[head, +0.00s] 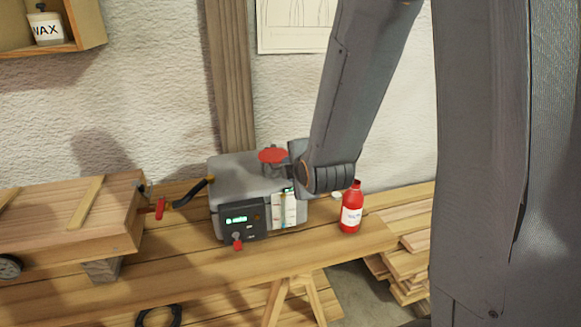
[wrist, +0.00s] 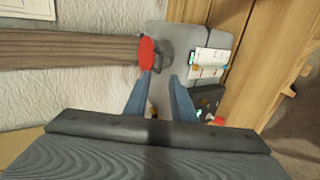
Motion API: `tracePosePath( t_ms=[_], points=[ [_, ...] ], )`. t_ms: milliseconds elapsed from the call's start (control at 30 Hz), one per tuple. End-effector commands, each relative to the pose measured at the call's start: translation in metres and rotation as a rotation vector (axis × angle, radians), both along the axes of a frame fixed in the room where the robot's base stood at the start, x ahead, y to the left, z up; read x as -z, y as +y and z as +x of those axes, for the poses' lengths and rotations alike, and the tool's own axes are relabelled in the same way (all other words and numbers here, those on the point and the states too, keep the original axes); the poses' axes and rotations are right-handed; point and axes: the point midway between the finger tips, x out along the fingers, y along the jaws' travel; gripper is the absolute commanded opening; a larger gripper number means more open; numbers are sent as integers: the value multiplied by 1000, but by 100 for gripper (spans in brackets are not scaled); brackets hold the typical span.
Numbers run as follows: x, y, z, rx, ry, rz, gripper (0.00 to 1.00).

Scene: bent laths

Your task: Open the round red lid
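The round red lid (head: 272,155) sits flat on a short grey neck on top of a grey box-shaped unit (head: 228,178) on the bench. In the wrist view, the lid (wrist: 147,52) shows nearly edge-on, beside the grey neck (wrist: 167,54). My gripper (wrist: 160,76) is open, with its two blue-grey fingers apart and nothing between them. The left fingertip overlaps the near edge of the lid in the picture; I cannot tell whether they touch. In the head view, my gripper (head: 288,162) is just right of the lid, its fingers mostly hidden.
A red bottle (head: 351,212) stands right of the unit. A wooden post (head: 232,80) and wall are behind. Boards (head: 405,260) lie stacked at right.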

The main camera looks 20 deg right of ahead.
Motion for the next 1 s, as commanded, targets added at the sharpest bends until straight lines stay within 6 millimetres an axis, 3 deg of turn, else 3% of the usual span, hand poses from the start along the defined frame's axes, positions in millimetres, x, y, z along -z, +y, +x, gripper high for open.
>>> tracePosePath(
  t_ms=[700, 1000],
  points=[
    [45, 0, 75, 1, 0, 0, 23],
    [57, 0, 96, 0, 1, 0, 23]
  ],
)
